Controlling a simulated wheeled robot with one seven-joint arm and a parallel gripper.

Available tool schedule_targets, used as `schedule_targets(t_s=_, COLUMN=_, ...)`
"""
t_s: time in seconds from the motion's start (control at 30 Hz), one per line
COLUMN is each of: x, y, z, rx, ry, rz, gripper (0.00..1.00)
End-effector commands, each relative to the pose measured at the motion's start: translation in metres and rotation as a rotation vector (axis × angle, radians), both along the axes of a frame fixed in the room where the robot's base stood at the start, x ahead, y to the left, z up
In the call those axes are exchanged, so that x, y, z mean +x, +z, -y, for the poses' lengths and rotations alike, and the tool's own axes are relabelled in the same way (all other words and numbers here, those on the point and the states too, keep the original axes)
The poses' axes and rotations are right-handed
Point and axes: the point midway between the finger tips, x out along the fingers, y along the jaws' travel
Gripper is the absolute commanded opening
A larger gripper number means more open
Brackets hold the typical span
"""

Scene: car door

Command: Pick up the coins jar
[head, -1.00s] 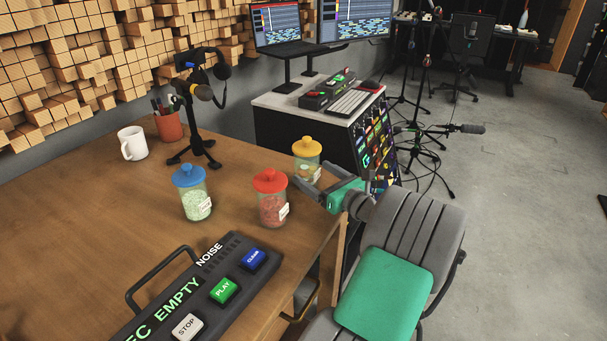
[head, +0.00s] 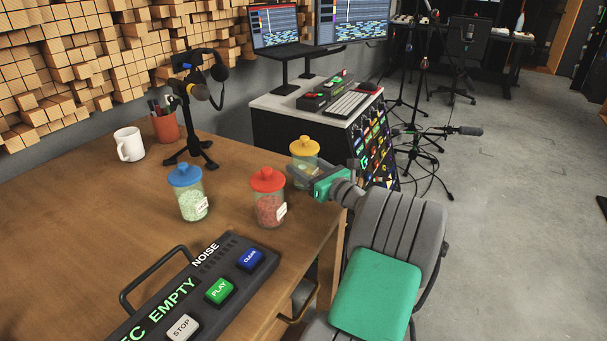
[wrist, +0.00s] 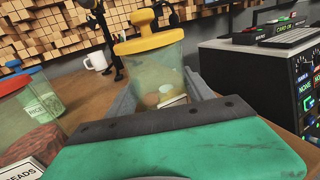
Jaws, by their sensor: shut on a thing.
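The coins jar (head: 304,155) is a clear jar with a yellow lid at the right end of the wooden table. In the wrist view the jar (wrist: 156,72) stands upright between my fingers, with round coins and a pale label low inside or on it. My gripper (head: 306,178) reaches in from the right and is shut on the jar. The gripper also shows in the wrist view (wrist: 160,100), with its green body in front. Whether the jar's base touches the table is hidden.
A red-lidded jar (head: 269,198) stands close to my gripper, and a blue-lidded jar (head: 190,195) farther left. A control box with buttons (head: 220,290) lies in front. A mug (head: 129,146), pen cup (head: 166,127) and microphone stand (head: 192,150) are behind.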

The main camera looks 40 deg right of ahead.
Motion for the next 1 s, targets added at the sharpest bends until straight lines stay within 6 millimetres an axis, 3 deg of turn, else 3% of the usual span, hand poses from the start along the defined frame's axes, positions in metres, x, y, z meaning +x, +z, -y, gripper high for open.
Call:
schedule_targets(t_s=0.57, x=0.0000, y=-0.0006, z=-0.0004, rx=0.001, ry=0.001, rz=-0.001, gripper=0.00)
schedule_targets(t_s=1.0, x=0.0004, y=0.0040, z=-0.0005, rx=-0.003, ry=0.001, rz=0.003, gripper=0.00)
